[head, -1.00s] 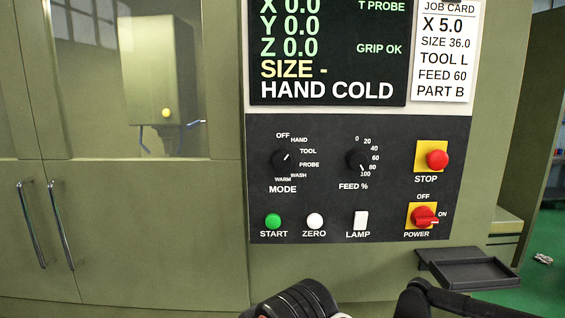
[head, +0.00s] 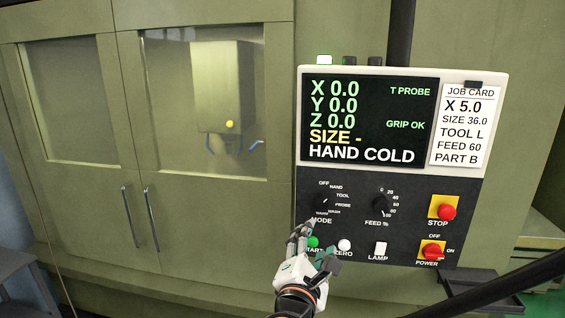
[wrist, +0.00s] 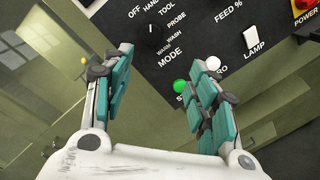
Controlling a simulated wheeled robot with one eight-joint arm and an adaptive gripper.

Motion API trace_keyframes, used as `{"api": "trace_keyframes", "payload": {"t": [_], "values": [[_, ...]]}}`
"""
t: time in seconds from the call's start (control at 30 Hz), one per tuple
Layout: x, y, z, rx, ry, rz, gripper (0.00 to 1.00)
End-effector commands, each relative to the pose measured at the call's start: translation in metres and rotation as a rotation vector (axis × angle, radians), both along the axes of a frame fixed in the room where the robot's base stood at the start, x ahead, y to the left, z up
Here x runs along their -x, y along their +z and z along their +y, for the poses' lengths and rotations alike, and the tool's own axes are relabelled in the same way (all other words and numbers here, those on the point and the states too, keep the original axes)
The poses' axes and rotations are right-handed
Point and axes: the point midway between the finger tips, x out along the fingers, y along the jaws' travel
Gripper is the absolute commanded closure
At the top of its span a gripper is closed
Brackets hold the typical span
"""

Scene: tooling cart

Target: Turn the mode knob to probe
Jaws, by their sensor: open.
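The black mode knob (head: 322,202) is on the left of the dark control panel, with OFF, HAND, TOOL, PROBE, WASH and WARM printed around it. Its white pointer aims up and right, toward HAND, and the display (head: 368,119) reads HAND. In the wrist view the knob (wrist: 150,38) lies ahead, between and beyond my fingertips. My gripper (head: 313,244) is open and empty, just below the knob in the head view, partly covering the START and ZERO labels. I see no contact with the knob.
The feed knob (head: 380,204) is right of the mode knob. The green start button (head: 313,242), white zero button (head: 344,245) and lamp switch (head: 380,249) lie close below. The red stop button (head: 446,212) and power switch (head: 432,251) are further right. Cabinet doors are at left.

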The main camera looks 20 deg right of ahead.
Motion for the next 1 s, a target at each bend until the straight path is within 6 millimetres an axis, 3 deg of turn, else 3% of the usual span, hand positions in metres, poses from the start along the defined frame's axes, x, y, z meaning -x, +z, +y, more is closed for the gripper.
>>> {"api": "trace_keyframes", "payload": {"t": [0.1,0.33,1.0], "values": [[-0.010,0.014,0.003,0.061,0.001,0.000,0.47],[-0.022,0.013,-0.007,0.069,0.000,-0.001,0.47],[-0.106,0.014,-0.075,0.066,0.003,0.000,0.47]]}}
